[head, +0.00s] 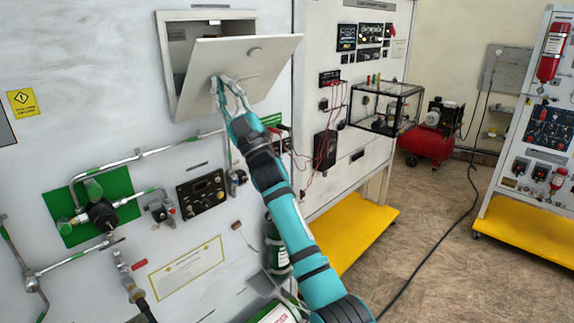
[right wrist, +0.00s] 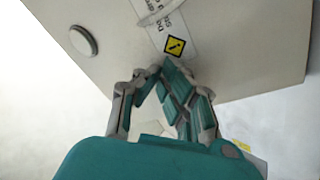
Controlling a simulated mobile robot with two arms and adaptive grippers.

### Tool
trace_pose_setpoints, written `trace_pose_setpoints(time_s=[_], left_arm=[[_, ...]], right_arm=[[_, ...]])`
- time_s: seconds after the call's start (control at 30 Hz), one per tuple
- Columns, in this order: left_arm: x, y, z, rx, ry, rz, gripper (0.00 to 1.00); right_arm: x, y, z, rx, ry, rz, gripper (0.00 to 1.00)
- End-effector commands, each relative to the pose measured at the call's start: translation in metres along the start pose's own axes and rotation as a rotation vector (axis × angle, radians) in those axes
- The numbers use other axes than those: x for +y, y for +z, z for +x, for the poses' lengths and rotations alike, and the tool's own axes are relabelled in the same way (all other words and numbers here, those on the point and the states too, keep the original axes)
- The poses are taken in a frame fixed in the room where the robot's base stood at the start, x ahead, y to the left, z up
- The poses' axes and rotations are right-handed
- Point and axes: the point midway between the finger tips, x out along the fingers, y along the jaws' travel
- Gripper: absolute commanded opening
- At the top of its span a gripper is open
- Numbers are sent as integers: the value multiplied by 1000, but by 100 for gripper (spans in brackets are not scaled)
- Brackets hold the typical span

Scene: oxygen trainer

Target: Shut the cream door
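The cream door (head: 240,70) hangs partly open on the box in the upper wall panel in the head view. Its free side tilts out and the dark inside shows at its left and top. My right gripper (head: 228,88) is at the door's lower part, in front of its outer face. In the right wrist view the door (right wrist: 230,50) fills the top, with a round knob (right wrist: 83,40) and a yellow label. The right gripper's fingers (right wrist: 162,75) are bent, with a gap between them; they look close to the door, but contact is unclear. My left gripper is not in view.
Pipes and a green plate (head: 95,205) are on the white wall panel below the door. A clear case (head: 388,108) juts out at the right. A red compressor (head: 428,145) stands on the floor beyond. Open floor lies at the right.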

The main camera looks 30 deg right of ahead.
Motion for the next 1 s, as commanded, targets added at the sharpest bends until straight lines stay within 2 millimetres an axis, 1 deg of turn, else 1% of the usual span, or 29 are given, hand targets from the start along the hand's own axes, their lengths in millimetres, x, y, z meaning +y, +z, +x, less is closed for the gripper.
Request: trace_pose_setpoints(time_s=[0.03,0.1,0.2,0.57,0.67,0.9,1.0], left_arm=[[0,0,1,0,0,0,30],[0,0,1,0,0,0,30],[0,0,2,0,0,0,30],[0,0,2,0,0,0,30],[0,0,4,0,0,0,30],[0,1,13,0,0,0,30],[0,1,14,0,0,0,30]], right_arm=[[0,-1,6,3,2,0,0],[-1,0,12,3,2,0,0],[-1,1,18,2,1,0,0],[-2,1,21,2,0,0,0],[-3,3,24,2,1,1,0],[-10,9,45,1,1,1,0],[-11,10,50,2,1,0,0]])
